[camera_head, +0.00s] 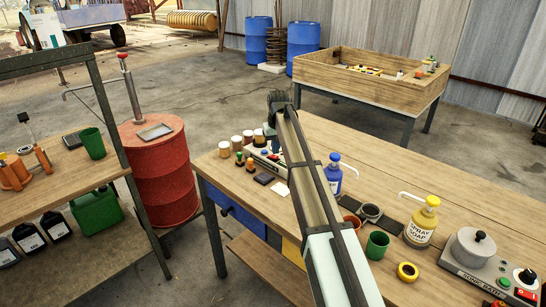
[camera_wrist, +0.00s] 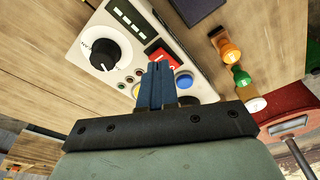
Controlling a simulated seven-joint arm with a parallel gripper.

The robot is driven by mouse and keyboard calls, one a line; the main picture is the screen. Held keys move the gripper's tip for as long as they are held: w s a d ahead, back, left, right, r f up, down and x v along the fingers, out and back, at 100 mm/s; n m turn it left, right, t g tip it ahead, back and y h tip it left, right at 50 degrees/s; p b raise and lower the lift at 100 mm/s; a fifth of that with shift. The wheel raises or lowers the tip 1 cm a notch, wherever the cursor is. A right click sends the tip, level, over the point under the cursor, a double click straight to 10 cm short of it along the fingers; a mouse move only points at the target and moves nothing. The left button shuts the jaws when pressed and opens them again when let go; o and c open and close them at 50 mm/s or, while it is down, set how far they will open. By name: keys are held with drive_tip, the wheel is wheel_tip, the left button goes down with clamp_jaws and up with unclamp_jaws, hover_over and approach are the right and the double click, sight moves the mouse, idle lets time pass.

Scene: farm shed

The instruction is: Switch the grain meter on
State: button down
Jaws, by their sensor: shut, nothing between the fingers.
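The grain meter (camera_wrist: 130,20) is a pale panel in the wrist view. It has a black dial (camera_wrist: 104,54), a dark display strip with small light bars, a red rocker switch (camera_wrist: 165,58) with white marks and a blue button (camera_wrist: 184,80). I cannot tell which way the rocker is set. My gripper (camera_wrist: 155,66) is shut and empty. Its blue fingertips are over the panel, just beside the rocker and overlapping its lower edge in view; contact is unclear. In the head view the meter (camera_head: 266,158) is partly hidden by my arm, and the fingertips are hidden.
Orange, green and cream-topped small bottles (camera_wrist: 238,75) stand beside the meter. Several jars (camera_head: 236,142) stand behind it in the head view. A blue pump bottle (camera_head: 334,178), a yellow soap bottle (camera_head: 421,222) and a sonic bath (camera_head: 474,250) are to the right.

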sight(275, 157)
drive_tip(key=shift+f, duration=0.85)
idle(1.0)
drive_tip(key=shift+r, duration=3.55)
